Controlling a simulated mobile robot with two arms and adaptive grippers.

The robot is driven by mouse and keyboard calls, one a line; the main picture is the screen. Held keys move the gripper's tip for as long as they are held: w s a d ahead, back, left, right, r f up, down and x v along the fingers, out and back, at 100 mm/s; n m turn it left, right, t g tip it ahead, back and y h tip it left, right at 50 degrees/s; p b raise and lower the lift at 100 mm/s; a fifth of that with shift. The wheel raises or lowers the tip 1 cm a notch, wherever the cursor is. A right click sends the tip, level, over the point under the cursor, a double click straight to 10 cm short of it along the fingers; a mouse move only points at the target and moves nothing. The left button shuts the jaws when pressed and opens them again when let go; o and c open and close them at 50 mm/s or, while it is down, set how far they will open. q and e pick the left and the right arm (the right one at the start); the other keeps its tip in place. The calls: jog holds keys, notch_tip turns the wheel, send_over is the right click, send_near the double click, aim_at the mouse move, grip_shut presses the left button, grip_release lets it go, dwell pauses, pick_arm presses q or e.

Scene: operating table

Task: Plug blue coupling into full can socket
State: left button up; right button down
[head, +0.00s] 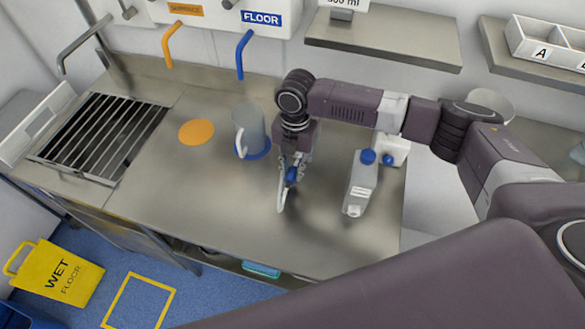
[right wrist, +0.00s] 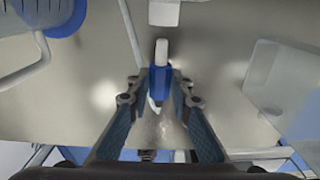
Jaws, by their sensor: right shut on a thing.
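My right gripper (head: 290,172) hangs over the middle of the steel counter and is shut on the blue coupling (head: 291,174). In the right wrist view the coupling (right wrist: 160,82) sits between the two fingers (right wrist: 160,95), with a pale tip pointing to the top of the picture. A pale hose-like loop (head: 281,195) hangs just below the gripper. I cannot make out a socket or which can is full. My left gripper is out of view.
A grey jug (head: 250,128) stands on a blue disc left of my gripper. An orange disc (head: 196,132) lies farther left, beside the slatted sink (head: 100,130). Blue and orange taps hang behind. Shelves (head: 385,38) are at the back. The front counter is clear.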

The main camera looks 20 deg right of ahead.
aim_at(296, 164)
jog(key=shift+w+d, duration=0.15)
jog(key=shift+w, duration=0.1)
jog(key=shift+w+d, duration=0.2)
jog(key=shift+w, duration=0.05)
jog(key=shift+w+d+b, duration=0.3)
jog(key=shift+w+d, duration=0.2)
jog(key=shift+w, duration=0.15)
jog(key=c, duration=1.7)
grip_release()
jog(key=shift+d, duration=0.1)
jog(key=shift+o, duration=0.2)
jog(key=shift+r, duration=0.15)
notch_tip(296, 164, up, 12)
jog(key=shift+w+d, duration=0.25)
jog(key=shift+w, duration=0.05)
jog(key=shift+s+f, duration=0.1)
jog(key=shift+f, duration=0.15)
